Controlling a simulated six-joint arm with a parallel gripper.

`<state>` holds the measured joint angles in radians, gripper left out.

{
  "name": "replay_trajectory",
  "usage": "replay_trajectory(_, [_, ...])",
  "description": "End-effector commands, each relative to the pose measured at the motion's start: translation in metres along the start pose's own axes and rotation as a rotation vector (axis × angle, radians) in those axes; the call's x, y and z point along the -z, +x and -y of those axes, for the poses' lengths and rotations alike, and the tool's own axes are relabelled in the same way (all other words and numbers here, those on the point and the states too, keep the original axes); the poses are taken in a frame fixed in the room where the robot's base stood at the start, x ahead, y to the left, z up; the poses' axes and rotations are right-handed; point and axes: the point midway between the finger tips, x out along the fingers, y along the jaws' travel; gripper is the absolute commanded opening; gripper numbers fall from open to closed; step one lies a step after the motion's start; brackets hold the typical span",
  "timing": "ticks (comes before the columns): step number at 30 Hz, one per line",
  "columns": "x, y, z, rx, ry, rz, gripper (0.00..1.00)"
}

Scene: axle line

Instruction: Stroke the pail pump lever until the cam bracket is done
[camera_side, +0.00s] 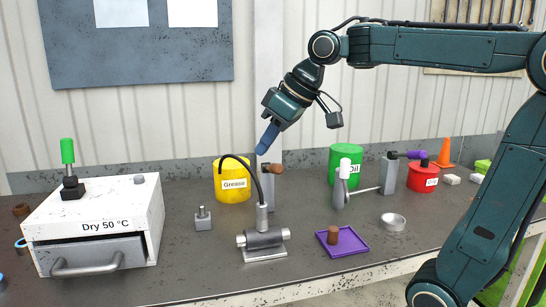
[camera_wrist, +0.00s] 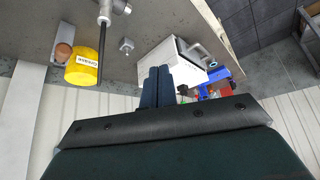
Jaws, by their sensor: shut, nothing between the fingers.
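The yellow pail labelled Grease (camera_side: 232,184) stands at the back of the bench; it also shows in the wrist view (camera_wrist: 84,70). Beside it is a grey post with a brown-ended lever (camera_side: 275,169); its brown end shows in the wrist view (camera_wrist: 63,52). A black hose (camera_side: 250,166) runs from the pail to a nozzle on a grey bracket with a horizontal cylinder (camera_side: 264,240), which looks like the cam bracket. My gripper (camera_side: 264,148) is shut and empty, above the lever and apart from it. Its blue fingers are pressed together in the wrist view (camera_wrist: 157,88).
A white dryer box (camera_side: 95,222) stands at left. A purple tray (camera_side: 352,243) with a brown plug, a metal ring (camera_side: 393,221) and a white-topped grey fixture (camera_side: 342,182) are to the right. Green (camera_side: 344,160) and red (camera_side: 419,178) pails stand behind, by a purple-handled lever (camera_side: 405,155).

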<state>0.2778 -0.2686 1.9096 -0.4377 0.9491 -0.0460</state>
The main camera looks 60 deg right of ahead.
Motion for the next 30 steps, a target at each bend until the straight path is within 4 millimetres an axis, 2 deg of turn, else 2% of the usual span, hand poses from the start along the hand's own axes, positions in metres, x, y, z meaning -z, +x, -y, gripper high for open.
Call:
replay_trajectory(6, [0.039, 0.005, -0.032, 0.014, -0.047, -0.014, 0.0])
replay_trajectory(15, [0.078, 0.016, -0.082, 0.028, -0.123, -0.03, 0.0])
replay_trajectory(22, [0.097, 0.026, -0.126, 0.034, -0.184, -0.039, 0.0])
replay_trajectory(30, [0.106, 0.04, -0.182, 0.034, -0.258, -0.043, 0.0])
